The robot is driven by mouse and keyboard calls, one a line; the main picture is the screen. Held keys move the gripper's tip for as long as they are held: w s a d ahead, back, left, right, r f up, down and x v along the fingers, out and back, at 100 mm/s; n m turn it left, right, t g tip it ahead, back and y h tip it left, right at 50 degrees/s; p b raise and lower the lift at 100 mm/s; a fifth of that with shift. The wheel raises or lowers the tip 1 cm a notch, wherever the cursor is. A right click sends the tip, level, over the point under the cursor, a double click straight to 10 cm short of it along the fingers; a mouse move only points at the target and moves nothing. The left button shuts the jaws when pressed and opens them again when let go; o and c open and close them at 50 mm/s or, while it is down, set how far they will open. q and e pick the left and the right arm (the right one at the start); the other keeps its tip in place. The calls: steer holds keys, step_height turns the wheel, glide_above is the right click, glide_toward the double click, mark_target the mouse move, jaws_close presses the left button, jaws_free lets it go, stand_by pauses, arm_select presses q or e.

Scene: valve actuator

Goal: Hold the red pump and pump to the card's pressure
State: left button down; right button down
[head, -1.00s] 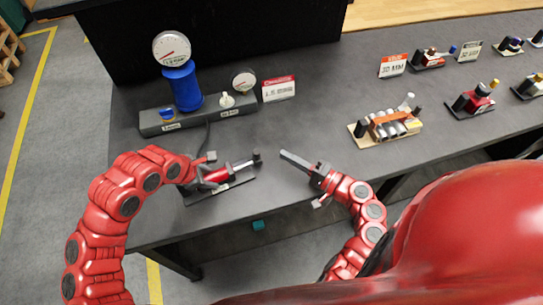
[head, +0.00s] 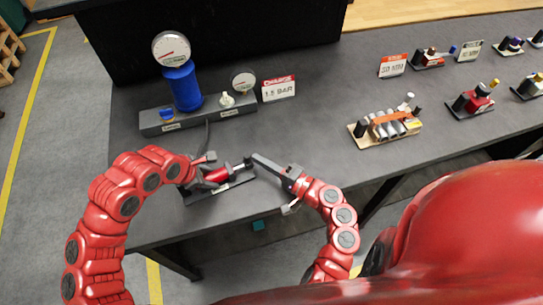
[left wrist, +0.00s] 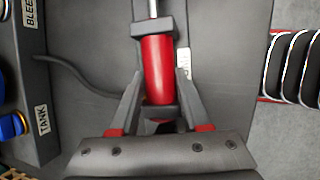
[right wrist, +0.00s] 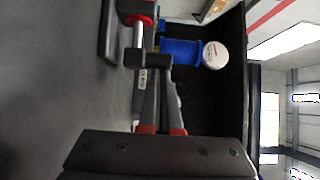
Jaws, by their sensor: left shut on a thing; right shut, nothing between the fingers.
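The red pump (head: 217,175) lies on a dark base near the table's front edge. My left gripper (head: 205,174) is shut on it; in the left wrist view the fingers flank the red barrel (left wrist: 159,70). The pump's dark handle (head: 247,161) is on a short visible rod at its right end. My right gripper (head: 256,157) is shut and empty, its tip at the handle; they also look close in the right wrist view (right wrist: 160,90). The card (head: 278,90) reads 1.5 BAR. A large round gauge (head: 171,49) tops the blue tank (head: 183,88); its reading is too small to tell.
A grey manifold block (head: 190,120) carries the tank, a blue knob (head: 166,115), a white knob (head: 227,100) and a small gauge (head: 244,80). A wooden board with cylinders (head: 385,128) stands to the right. The table between is clear.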

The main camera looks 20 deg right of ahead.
steer(key=a, duration=0.2)
steer(key=shift+s+a, duration=0.25)
steer(key=shift+a, duration=0.1)
arm_select(q)
steer(key=shift+s+d, duration=0.1)
arm_select(e)
steer(key=shift+a, duration=0.1)
steer(key=d, duration=0.2)
steer(key=s+d, duration=0.1)
steer(key=d, duration=0.2)
steer(key=v, duration=0.7)
steer(key=shift+s+d, duration=0.2)
steer(key=shift+s, duration=0.1)
steer(key=shift+s+d, duration=0.4)
steer(key=shift+s, duration=0.2)
arm_select(q)
steer(key=shift+c, duration=1.5)
jaws_free()
